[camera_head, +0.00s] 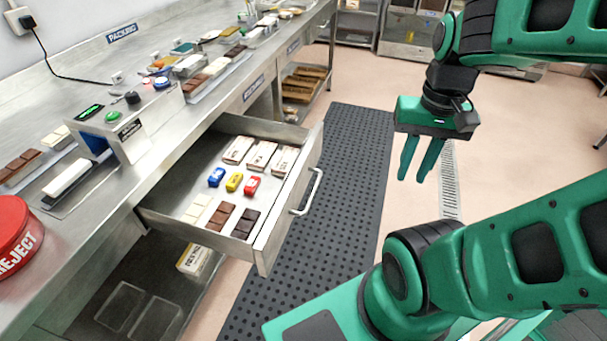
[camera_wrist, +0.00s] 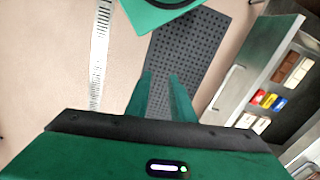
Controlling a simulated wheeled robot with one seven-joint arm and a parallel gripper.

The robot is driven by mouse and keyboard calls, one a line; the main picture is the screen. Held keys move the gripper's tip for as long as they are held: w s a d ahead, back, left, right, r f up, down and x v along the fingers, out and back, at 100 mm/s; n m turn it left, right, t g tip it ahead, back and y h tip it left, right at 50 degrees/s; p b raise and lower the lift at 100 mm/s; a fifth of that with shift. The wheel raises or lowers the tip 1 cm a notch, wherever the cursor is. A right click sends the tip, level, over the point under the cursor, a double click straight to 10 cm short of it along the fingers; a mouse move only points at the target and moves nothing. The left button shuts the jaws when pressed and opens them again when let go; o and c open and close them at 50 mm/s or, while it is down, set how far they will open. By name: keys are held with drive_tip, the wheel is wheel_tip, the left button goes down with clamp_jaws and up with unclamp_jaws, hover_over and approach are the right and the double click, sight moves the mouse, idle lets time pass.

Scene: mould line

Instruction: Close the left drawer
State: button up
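The drawer (camera_head: 264,238) is pulled out from under the steel counter, with a bar handle (camera_head: 309,192) on its front. It holds white boxes, small blue, yellow and red packs, and white and brown bars. It also shows at the right of the wrist view (camera_wrist: 250,75), with its handle (camera_wrist: 228,88). My gripper (camera_head: 418,172) hangs to the right of the drawer front, above the floor, clear of the handle. Its two green fingers are apart with nothing between them; in the wrist view (camera_wrist: 160,82) the gap shows the mat.
A steel counter (camera_head: 165,150) carries chocolate trays, a button box (camera_head: 125,128) and a red REJECT container (camera_head: 12,235). A black perforated mat (camera_head: 345,150) lies before the drawer. A floor drain (camera_head: 449,180) runs beyond it. Open floor lies behind my gripper.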

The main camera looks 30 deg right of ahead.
drive_tip(key=w+f+m, duration=0.1)
drive_tip(key=w+m, duration=0.2)
drive_tip(key=w, duration=0.1)
drive_tip(key=w+d+f+m, duration=0.1)
drive_tip(key=w+m, duration=0.2)
drive_tip(key=w, duration=0.2)
drive_tip(key=w+m+t+y, duration=0.1)
drive_tip(key=w+m, duration=0.3)
drive_tip(key=shift+w+d+f, duration=0.3)
drive_tip(key=shift+d+f, duration=0.05)
drive_tip(key=shift+f, duration=0.05)
clamp_jaws()
drive_tip(key=w+d+f+m+t+y, duration=0.15)
drive_tip(key=w+f+m, duration=0.25)
drive_tip(key=w+m, duration=0.6)
drive_tip(key=w+a+f, duration=0.5)
drive_tip(key=f, duration=0.4)
drive_tip(key=shift+w+a, duration=0.35)
drive_tip(key=shift+w, duration=0.05)
